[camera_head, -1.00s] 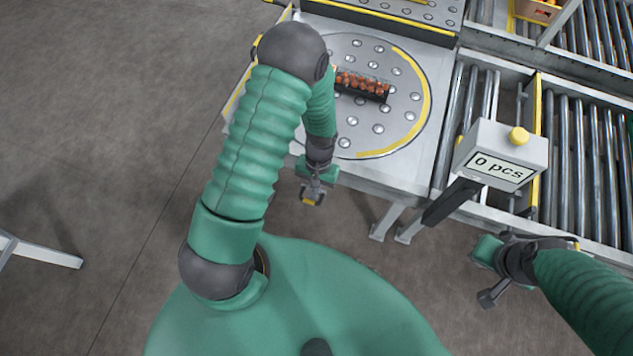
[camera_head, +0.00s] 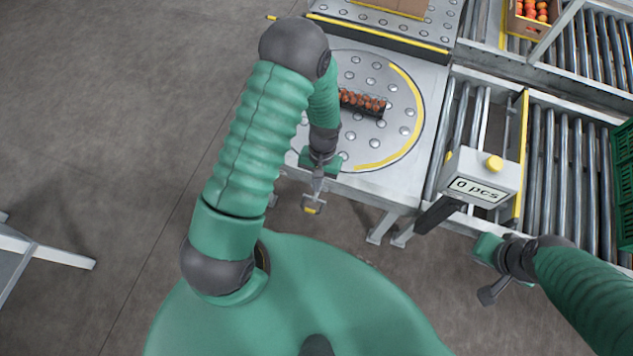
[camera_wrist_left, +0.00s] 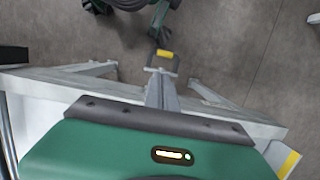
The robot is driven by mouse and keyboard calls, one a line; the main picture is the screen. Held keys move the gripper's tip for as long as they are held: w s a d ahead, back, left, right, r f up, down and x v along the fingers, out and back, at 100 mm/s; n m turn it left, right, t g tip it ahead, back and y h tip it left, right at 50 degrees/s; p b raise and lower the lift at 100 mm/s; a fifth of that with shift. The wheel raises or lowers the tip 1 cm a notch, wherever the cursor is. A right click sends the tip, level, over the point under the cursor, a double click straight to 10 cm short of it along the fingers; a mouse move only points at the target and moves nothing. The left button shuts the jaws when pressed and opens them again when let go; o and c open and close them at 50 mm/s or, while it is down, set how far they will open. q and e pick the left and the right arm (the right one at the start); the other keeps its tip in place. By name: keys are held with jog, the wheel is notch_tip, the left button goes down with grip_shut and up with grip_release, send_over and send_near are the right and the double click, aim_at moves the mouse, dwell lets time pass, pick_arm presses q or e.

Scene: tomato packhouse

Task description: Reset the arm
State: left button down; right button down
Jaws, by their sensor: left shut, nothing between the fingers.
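My left gripper (camera_head: 312,207) hangs below the front edge of the steel table, over the floor, in the head view. It is shut and empty; its fingers meet around a yellow-marked tip, also seen in the left wrist view (camera_wrist_left: 163,62). My left arm rises bent above my green body and covers the left part of the table. My right gripper (camera_head: 488,292) is at the lower right, in front of the roller conveyor. Its fingers are partly hidden, so I cannot tell whether it is open.
A dark tray (camera_head: 376,112) of tomatoes lies on the round ball-studded plate (camera_head: 352,142). A roller conveyor (camera_head: 563,165) and a green crate (camera_head: 622,185) are at right. Open floor (camera_head: 110,130) lies to the left.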

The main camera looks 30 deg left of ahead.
dwell(0.3)
pick_arm(q)
notch_tip(320, 180, up, 32)
jog(key=s+d+m+t+p, duration=0.2)
jog(key=t+p, duration=0.3)
jog(key=p, duration=0.6)
jog(key=shift+d+m+y, duration=0.3)
jog(key=shift+d, duration=0.05)
jog(key=shift+s+d, duration=0.1)
jog(key=shift+s, duration=0.05)
